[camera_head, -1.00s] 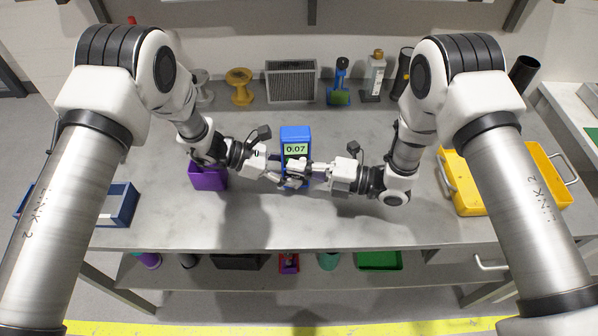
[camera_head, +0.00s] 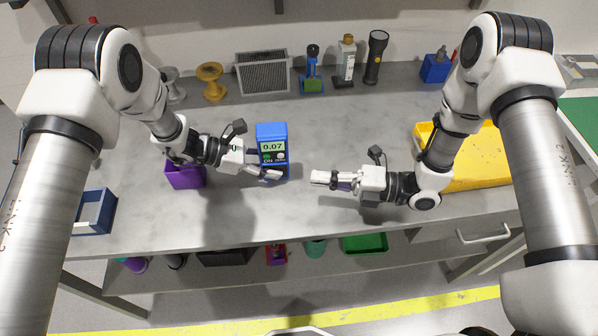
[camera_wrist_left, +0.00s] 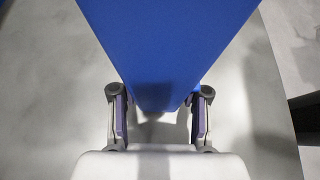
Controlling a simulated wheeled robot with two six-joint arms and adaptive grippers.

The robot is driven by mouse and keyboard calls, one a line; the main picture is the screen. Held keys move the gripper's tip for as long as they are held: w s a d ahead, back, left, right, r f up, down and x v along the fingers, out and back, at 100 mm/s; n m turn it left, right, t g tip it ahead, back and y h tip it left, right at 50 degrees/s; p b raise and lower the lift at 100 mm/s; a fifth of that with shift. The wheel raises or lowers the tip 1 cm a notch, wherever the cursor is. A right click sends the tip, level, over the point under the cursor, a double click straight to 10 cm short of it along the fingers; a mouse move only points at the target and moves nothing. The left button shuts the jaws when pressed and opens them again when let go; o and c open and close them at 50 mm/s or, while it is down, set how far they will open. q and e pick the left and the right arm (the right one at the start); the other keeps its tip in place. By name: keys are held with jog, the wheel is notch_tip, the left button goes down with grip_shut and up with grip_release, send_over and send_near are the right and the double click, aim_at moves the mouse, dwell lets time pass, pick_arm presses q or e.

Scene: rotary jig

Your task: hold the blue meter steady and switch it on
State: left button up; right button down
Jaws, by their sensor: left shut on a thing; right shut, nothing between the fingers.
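The blue meter (camera_head: 272,133) stands upright in the middle of the table. Its lit green screen reads 0.07, with what looks like "ON" and a pale round control below. My left gripper (camera_head: 267,174) is shut on the meter's lower part from the left, partly hiding its base. In the left wrist view the meter's blue body (camera_wrist_left: 165,45) sits between the two fingers of the left gripper (camera_wrist_left: 160,105). My right gripper (camera_head: 320,178) is shut and empty, a short gap to the right of the meter.
A purple bin (camera_head: 186,176) stands under my left wrist, and a blue open box (camera_head: 94,212) is at the left. A yellow tray (camera_head: 470,160) lies right, by my right arm. A grey vent box (camera_head: 262,72), bottles and a flashlight (camera_head: 375,57) line the back.

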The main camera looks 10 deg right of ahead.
pick_arm(q)
jog(key=shift+a, duration=0.1)
pick_arm(e)
jog(key=shift+s+d, duration=0.15)
jog(key=shift+d, duration=0.05)
pick_arm(q)
jog(key=o, duration=0.9)
jog(key=shift+o, duration=0.2)
jog(key=shift+a, duration=0.1)
jog(key=v, duration=1.2)
jog(key=shift+f, duration=0.1)
